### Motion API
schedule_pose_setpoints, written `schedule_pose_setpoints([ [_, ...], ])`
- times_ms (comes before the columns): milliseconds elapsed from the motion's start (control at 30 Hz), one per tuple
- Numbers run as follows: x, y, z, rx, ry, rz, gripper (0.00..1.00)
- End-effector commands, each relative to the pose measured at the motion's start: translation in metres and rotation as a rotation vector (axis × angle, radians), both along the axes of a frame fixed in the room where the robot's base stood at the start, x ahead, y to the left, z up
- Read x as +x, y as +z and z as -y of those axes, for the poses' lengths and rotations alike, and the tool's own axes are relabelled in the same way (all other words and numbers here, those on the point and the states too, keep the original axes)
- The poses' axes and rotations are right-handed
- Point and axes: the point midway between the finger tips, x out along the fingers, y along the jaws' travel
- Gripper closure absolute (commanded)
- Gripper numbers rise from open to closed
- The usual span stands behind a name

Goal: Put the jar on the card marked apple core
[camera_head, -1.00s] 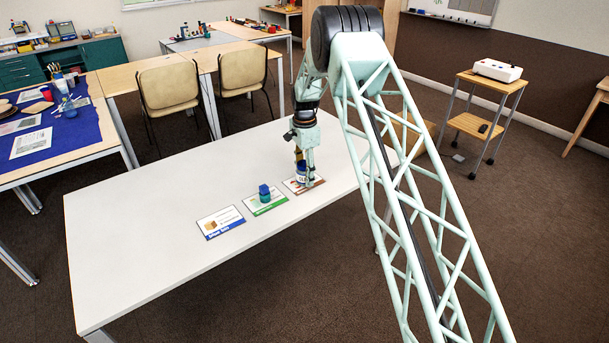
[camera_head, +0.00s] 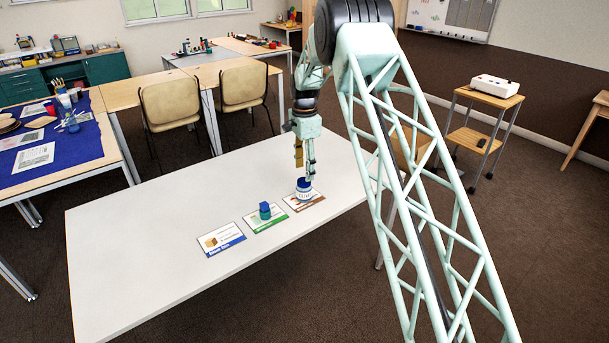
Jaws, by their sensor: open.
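The jar (camera_head: 304,190), white with a blue lid and a label, stands upright on the brown-edged card (camera_head: 318,203), the rightmost of three in a row on the white table. The print on this card is too small to read, so I cannot tell whether it says apple core. My gripper (camera_head: 306,174) is open, pointing down just above the jar's lid. The jar is not held. I cannot tell whether a fingertip still touches the lid.
A blue and teal object (camera_head: 265,211) stands on the green-edged card (camera_head: 278,219), left of the jar. The blue-edged card (camera_head: 222,240) shows no object on it. The white table (camera_head: 150,255) is clear to the left and front.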

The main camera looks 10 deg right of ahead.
Motion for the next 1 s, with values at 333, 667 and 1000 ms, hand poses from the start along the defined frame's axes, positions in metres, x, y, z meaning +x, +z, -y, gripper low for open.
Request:
schedule_pose_setpoints([
  [333,-0.0002,0.0078,-0.0001,0.0,0.0,0.0,0.49],
  [667,-0.0002,0.0078,-0.0001,0.0,0.0,0.0,0.49],
  [1000,-0.0005,0.0086,0.0,0.0,0.001,0.0,0.49],
])
